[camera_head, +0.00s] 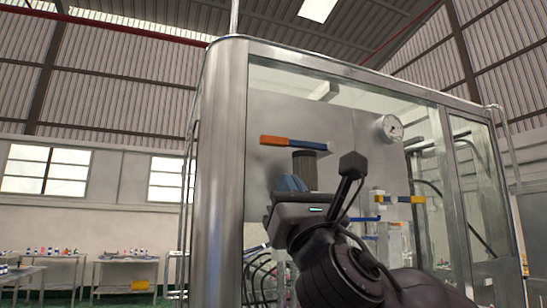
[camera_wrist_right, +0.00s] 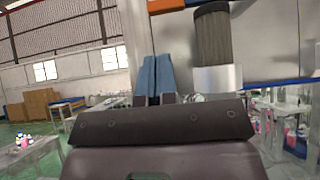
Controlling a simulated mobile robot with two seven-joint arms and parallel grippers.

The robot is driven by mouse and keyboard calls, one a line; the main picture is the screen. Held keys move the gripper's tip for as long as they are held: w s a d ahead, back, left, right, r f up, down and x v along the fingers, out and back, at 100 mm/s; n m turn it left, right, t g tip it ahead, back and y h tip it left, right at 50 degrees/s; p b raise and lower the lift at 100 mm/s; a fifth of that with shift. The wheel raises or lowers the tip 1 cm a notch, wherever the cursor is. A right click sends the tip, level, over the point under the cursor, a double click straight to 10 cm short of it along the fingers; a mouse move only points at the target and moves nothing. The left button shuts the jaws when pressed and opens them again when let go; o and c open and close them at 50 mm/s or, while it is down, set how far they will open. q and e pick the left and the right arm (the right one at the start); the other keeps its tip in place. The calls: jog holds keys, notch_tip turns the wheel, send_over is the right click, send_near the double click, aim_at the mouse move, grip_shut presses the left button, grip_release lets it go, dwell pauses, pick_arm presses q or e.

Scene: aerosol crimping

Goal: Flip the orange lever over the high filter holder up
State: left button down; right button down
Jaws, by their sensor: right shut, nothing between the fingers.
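The orange lever (camera_head: 273,140) lies about level at the upper left of the cabinet panel, with a blue part on its right. In the right wrist view, part of the orange lever (camera_wrist_right: 168,5) shows at the top edge. The high filter holder (camera_head: 306,168), a dark ribbed cylinder, hangs below the lever and also shows in the right wrist view (camera_wrist_right: 212,40). My right gripper (camera_head: 289,182) is shut and empty, its blue fingers below the orange end and left of the holder, apart from the lever. My left gripper is not in view.
A metal and glass cabinet (camera_head: 226,170) surrounds the panel, with a thick rounded post at left. A pressure gauge (camera_head: 389,127) sits at upper right. A yellow and blue lever (camera_head: 401,199) is lower right. Work tables (camera_head: 125,262) stand far left.

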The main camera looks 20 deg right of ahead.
aim_at(269, 142)
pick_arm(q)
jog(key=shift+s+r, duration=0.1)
pick_arm(e)
jog(key=x, duration=1)
pick_arm(q)
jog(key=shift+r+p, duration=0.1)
jog(key=shift+p, duration=0.2)
